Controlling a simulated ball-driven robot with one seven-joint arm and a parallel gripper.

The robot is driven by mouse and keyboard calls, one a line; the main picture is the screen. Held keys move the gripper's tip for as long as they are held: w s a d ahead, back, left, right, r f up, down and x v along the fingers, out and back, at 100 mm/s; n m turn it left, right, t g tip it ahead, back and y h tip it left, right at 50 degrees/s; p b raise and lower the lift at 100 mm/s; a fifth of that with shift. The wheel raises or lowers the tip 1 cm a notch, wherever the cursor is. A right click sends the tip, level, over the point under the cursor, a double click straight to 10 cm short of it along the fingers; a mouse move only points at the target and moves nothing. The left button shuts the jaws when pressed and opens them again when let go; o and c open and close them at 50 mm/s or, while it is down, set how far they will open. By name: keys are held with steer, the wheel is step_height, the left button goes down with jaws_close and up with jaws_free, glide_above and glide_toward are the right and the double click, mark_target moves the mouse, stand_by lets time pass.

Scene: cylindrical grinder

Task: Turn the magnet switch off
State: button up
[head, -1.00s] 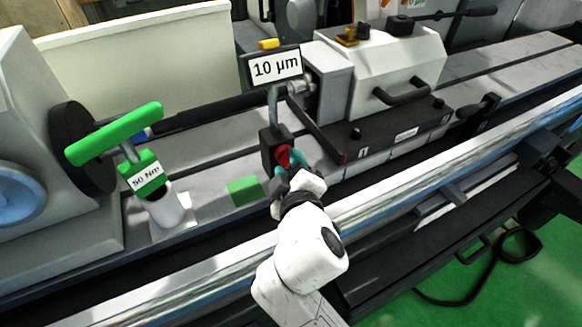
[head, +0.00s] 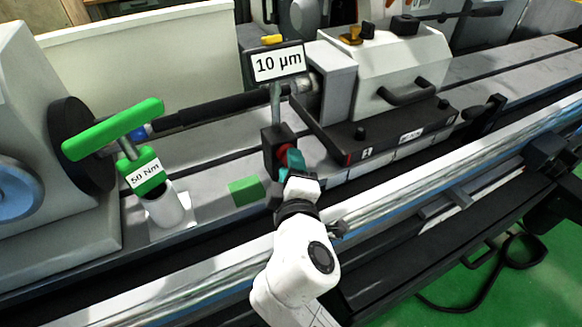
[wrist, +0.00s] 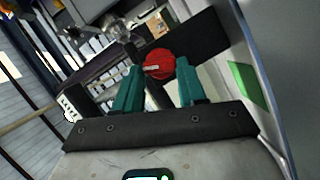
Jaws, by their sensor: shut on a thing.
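The magnet switch is a red round knob (wrist: 159,65) on the front of a dark block (head: 271,140) under the dial gauge display. A pale line crosses the knob in the wrist view. My gripper (wrist: 158,70) has its two teal fingers on either side of the knob and is shut on it. In the head view my gripper (head: 288,160) comes from the front, and its fingers hide much of the knob.
A display marked 10 µm (head: 279,64) stands on a rod above the block. A green T-handle wrench marked 50 Nm (head: 146,172) stands to the left. A green block (head: 246,191) lies nearby. A shiny rail (head: 400,187) runs in front.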

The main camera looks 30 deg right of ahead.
steer(key=o, duration=1.1)
steer(key=shift+c, duration=0.2)
steer(key=shift+s+a, duration=0.1)
steer(key=b+v, duration=0.1)
steer(key=v, duration=0.9)
steer(key=shift+s+a+r+b, duration=0.1)
steer(key=shift+s+b, duration=0.1)
steer(key=shift+b, duration=0.2)
